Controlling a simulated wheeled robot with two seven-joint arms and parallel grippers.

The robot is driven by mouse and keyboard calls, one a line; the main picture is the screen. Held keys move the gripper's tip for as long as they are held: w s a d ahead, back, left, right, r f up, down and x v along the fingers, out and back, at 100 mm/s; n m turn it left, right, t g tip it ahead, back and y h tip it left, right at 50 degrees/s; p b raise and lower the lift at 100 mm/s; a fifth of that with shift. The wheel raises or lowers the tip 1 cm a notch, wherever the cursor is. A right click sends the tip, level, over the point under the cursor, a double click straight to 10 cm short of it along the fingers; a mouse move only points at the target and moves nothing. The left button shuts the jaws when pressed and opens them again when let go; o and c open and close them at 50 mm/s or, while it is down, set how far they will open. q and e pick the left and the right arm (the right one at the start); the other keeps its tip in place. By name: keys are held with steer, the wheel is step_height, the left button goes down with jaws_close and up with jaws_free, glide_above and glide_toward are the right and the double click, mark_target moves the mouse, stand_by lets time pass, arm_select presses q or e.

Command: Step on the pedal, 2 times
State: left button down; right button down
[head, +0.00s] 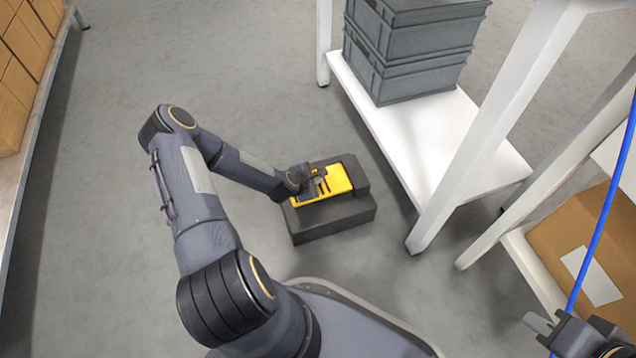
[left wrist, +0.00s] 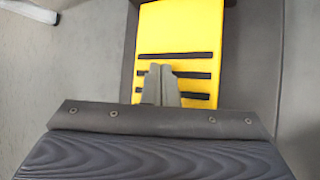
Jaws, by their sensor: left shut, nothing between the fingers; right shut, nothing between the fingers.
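The pedal (head: 336,181) is a yellow plate with dark grip strips, set in a dark grey housing (head: 335,220) on the floor. My left gripper (head: 322,186) is shut and empty, with its fingertips over the yellow plate. In the left wrist view the shut fingers (left wrist: 160,70) lie over the dark strips of the yellow pedal (left wrist: 180,30). I cannot tell whether the fingertips touch the plate or how far it is pressed. My right gripper (head: 545,325) is at the bottom right, shut and empty, partly cut off by the picture's edge.
A white shelf rack (head: 430,140) with stacked grey crates (head: 412,55) stands right of the pedal. A cardboard box (head: 590,240) and a blue cable (head: 607,205) are at the right. Shelving with boxes (head: 20,70) is at the left. The floor (head: 100,220) between is clear.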

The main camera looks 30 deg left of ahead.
arm_select(q)
steer(key=shift+f, duration=1.25)
stand_by(1.2)
steer(key=shift+r, duration=0.15)
steer(key=shift+r+p, duration=1.1)
steer(key=shift+r, duration=0.4)
steer(key=shift+r, duration=0.1)
step_height(320, 180, up, 5)
steer(key=p, duration=0.3)
steer(key=shift+p, duration=0.4)
